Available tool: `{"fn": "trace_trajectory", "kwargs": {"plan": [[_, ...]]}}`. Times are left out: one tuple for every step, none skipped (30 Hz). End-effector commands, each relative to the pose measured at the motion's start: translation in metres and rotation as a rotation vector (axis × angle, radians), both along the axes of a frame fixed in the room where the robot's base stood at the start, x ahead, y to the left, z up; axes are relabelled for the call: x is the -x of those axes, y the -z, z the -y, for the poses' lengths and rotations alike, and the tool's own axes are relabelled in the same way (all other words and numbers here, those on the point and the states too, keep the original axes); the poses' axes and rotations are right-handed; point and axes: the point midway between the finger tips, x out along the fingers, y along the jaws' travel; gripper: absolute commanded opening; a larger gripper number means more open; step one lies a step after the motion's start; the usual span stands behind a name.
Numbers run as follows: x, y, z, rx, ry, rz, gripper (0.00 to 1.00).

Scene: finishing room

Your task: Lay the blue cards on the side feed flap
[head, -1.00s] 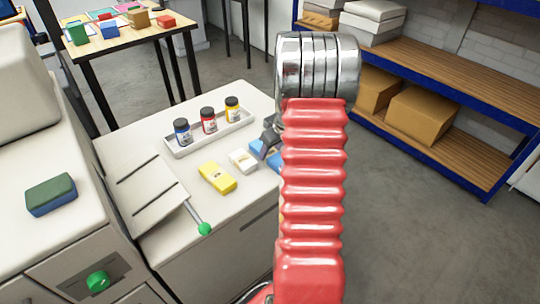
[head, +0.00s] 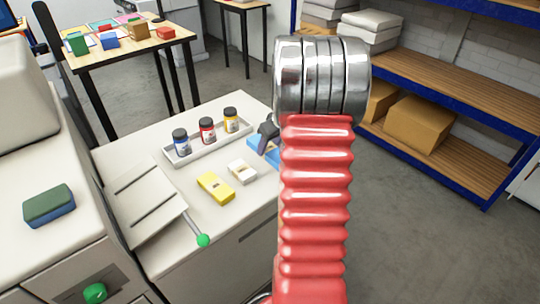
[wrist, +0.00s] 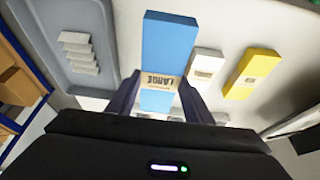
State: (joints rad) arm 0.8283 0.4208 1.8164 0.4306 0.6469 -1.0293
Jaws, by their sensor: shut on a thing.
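The blue cards (wrist: 170,42) are a long blue stack with a paper band reading "LARGE". In the wrist view they lie between the two dark fingers of my gripper (wrist: 165,97), which is shut on them. In the head view the gripper (head: 268,133) and part of the blue cards (head: 261,149) show left of my red arm, which hides the rest. I cannot tell clearly whether the cards are clear of the worktop. The side feed flap (head: 145,205), pale with dark slots, is at the left of the worktop, apart from the gripper.
A white stack (head: 242,171) and a yellow stack (head: 215,187) lie between the cards and the flap. A tray (head: 212,141) with blue, red and yellow bottles stands behind. A green-knobbed lever (head: 203,240) sticks out beside the flap. A green-and-blue block (head: 49,205) sits on the machine.

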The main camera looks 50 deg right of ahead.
Motion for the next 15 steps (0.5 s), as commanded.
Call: {"fn": "trace_trajectory", "kwargs": {"plan": [[0.0,-0.01,0.001,0.003,0.0,0.003,0.12],[0.0,-0.013,0.0,0.003,0.0,0.003,0.12],[0.0,-0.018,0.001,0.002,0.0,0.002,0.12],[0.0,-0.021,0.001,0.002,0.0,0.002,0.12],[0.0,-0.024,0.001,0.003,0.0,0.002,0.12],[0.0,-0.026,0.001,0.002,0.0,0.002,0.12],[0.0,-0.028,0.0,0.001,0.0,0.001,0.12],[0.0,-0.029,0.0,0.001,0.0,0.001,0.12],[0.0,-0.029,0.0,0.0,0.0,0.001,0.12],[0.0,-0.029,0.0,0.0,0.0,0.0,0.12],[0.0,-0.029,0.0,0.0,0.0,0.0,0.12],[0.0,-0.029,0.0,0.0,0.0,0.0,0.12],[0.0,-0.029,0.0,0.0,0.0,0.0,0.12],[0.0,-0.029,0.0,0.0,0.0,0.0,0.12],[0.0,-0.029,0.0,0.0,0.0,0.0,0.12]]}}
